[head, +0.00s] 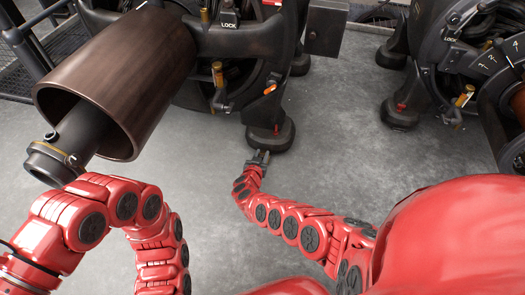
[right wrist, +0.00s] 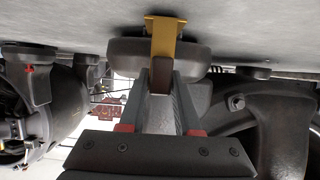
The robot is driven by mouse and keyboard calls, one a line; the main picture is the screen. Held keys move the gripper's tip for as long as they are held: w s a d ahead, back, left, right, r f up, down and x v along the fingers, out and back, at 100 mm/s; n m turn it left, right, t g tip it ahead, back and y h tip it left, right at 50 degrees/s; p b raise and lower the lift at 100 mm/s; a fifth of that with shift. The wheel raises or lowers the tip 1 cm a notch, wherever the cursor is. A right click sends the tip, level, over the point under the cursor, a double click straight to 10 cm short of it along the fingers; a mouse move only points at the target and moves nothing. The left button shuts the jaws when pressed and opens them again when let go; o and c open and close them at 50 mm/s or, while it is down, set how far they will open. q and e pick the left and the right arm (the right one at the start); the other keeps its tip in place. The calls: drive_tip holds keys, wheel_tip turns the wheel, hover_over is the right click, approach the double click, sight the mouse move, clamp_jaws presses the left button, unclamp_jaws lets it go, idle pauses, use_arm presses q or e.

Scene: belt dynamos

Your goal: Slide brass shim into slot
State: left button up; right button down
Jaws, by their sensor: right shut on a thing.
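My right gripper (head: 262,157) is low over the floor, close in front of a round black machine foot (head: 270,136) with a red fitting on top. In the right wrist view, the gripper (right wrist: 161,80) is shut on the brown tab of a brass shim (right wrist: 165,37). The shim's forked yellow plate lies beyond the fingertips and overlaps the foot (right wrist: 120,60) in the picture. I cannot tell whether it touches the foot or is in a slot; no slot shows clearly. The shim cannot be made out in the head view. My left gripper is out of view.
The right wrist view appears upside down, with floor at the top. A large brown cylinder (head: 120,80) on a dark shaft stands at left. Another machine (head: 465,60) with a similar foot (head: 399,114) is at right. Grey floor (head: 335,130) between the machines is clear.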

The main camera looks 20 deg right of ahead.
sight(265, 145)
drive_tip(key=shift+s+a+p, duration=0.45)
drive_tip(key=shift+s+p, duration=0.1)
drive_tip(key=shift+s, duration=0.15)
idle(1.4)
drive_tip(key=shift+w+d+b, duration=0.5)
drive_tip(key=shift+w, duration=0.2)
drive_tip(key=shift+w+d+b, duration=0.45)
drive_tip(key=shift+w+b, duration=0.05)
drive_tip(key=shift+w, duration=0.2)
drive_tip(key=shift+w+d, duration=0.2)
drive_tip(key=shift+w, duration=0.1)
drive_tip(key=shift+w+d+b, duration=0.15)
drive_tip(key=shift+w+b, duration=0.1)
drive_tip(key=shift+b, duration=0.2)
drive_tip(key=c, duration=0.5)
unclamp_jaws()
